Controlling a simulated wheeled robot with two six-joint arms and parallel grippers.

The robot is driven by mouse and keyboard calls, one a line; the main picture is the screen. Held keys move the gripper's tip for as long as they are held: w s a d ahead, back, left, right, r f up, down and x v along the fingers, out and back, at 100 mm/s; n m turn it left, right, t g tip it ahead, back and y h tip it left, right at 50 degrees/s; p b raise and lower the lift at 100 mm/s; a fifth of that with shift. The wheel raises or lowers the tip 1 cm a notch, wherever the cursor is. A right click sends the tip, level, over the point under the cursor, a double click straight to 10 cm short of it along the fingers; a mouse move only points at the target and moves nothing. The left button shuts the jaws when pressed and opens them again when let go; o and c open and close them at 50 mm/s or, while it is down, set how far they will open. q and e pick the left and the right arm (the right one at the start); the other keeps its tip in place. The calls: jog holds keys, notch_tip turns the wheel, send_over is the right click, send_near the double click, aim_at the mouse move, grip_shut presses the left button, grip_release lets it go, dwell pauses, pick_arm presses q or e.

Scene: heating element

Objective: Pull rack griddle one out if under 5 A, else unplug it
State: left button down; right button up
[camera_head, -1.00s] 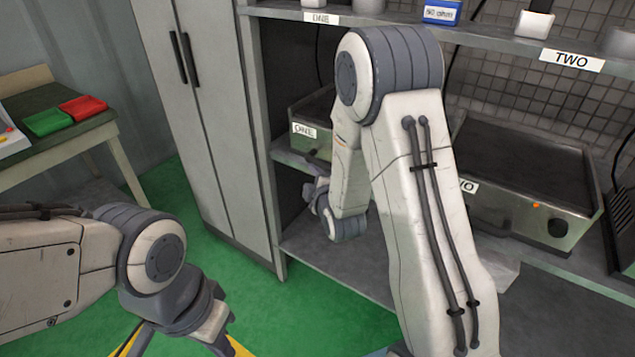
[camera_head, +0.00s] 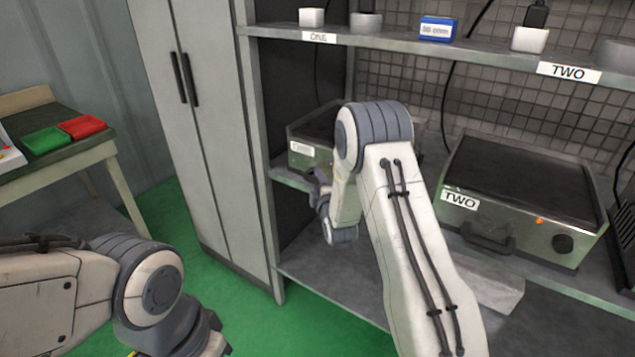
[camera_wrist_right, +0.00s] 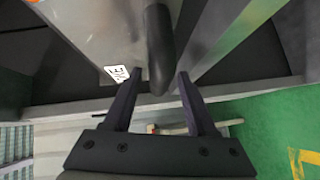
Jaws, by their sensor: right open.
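Griddle one (camera_head: 312,130) stands on the rack board at the left, its right part hidden behind my right arm. Its front label shows faintly. My right gripper (camera_head: 318,196) is in front of and slightly below it in the head view. In the right wrist view, my open right gripper (camera_wrist_right: 160,103) has its two fingers on either side of the lower end of a dark bar handle (camera_wrist_right: 160,45) on a metal front. I cannot tell whether they touch it. A blue meter (camera_head: 438,28) sits on the upper shelf; its reading is too small to read. My left gripper's fingers are out of frame.
Griddle two (camera_head: 525,175) stands at the right with an orange lamp lit. The upper shelf (camera_head: 420,45) carries small white boxes and cylinders. A grey cabinet (camera_head: 205,130) stands left of the rack. A table (camera_head: 75,150) with green and red pads is at far left.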

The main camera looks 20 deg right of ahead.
jog(key=shift+w, duration=0.15)
jog(key=shift+c, duration=0.4)
grip_shut()
dwell(1.0)
